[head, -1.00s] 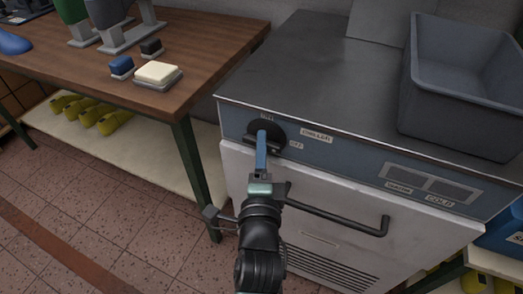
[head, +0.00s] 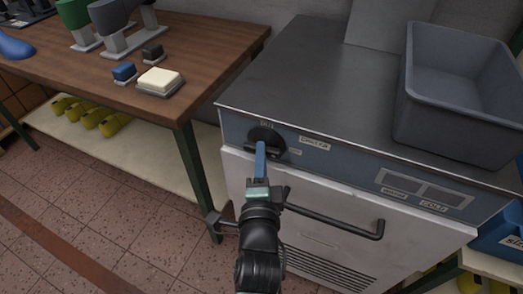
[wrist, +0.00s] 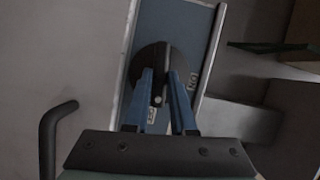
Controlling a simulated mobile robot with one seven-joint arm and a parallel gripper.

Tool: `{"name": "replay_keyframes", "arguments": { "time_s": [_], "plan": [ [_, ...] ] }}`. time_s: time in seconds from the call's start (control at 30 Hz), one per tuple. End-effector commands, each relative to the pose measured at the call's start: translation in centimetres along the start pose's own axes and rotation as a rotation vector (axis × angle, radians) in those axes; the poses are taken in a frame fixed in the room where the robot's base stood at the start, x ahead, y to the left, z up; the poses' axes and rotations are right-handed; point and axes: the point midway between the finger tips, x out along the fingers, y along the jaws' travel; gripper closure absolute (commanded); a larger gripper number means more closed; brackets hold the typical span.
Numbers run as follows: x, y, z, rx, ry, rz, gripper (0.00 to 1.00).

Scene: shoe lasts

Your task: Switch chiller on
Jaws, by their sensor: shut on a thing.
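The chiller (head: 330,235) is a pale cabinet with a blue-grey front panel bearing a "CHILLER" label (head: 314,143). A round black knob (head: 265,133) sits at the left of that panel. My gripper (head: 261,150) reaches up to it from below, its blue fingers shut on the knob's grip. In the wrist view the fingers stand either side of the knob's middle, over its dark disc (wrist: 148,60). Small position labels sit above and right of the knob in the head view.
A dark handle bar (head: 345,228) crosses the chiller door, right of my wrist. A grey bin (head: 455,135) stands on the chiller's top at right. A wooden table (head: 205,60) with blocks and shoe lasts is at left.

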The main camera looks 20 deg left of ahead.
Motion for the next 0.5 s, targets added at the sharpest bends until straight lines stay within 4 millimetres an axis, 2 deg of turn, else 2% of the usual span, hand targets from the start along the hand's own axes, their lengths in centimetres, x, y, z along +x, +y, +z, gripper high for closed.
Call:
{"name": "replay_keyframes", "arguments": {
  "time_s": [0.03, 0.1, 0.5],
  "plan": [
    [-0.07, -0.69, -0.14, -0.034, 0.001, 0.018, 1.00],
    [-0.07, -0.86, -0.17, -0.087, 0.001, 0.040, 1.00],
    [-0.01, -1.01, -0.06, -0.437, 0.000, 0.184, 1.00]
  ]
}}
